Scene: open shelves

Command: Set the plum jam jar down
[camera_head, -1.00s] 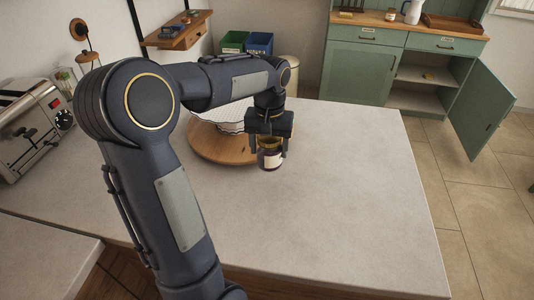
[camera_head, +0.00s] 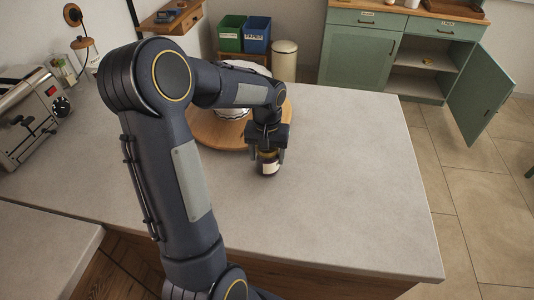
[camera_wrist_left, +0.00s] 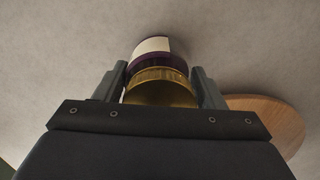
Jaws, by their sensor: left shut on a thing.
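My left gripper (camera_head: 267,158) points down and is shut on the jar from above. It also shows in the left wrist view (camera_wrist_left: 162,82). The jar is at or just above the pale countertop (camera_head: 340,190); I cannot tell whether its base touches. My right gripper is not in view.
The round wooden board (camera_head: 208,134) with a white dish (camera_head: 232,112) lies behind and left of the jar. A toaster (camera_head: 30,115) stands at the far left. The counter is clear to the right and front. A green cabinet (camera_head: 362,55) with an open door stands beyond.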

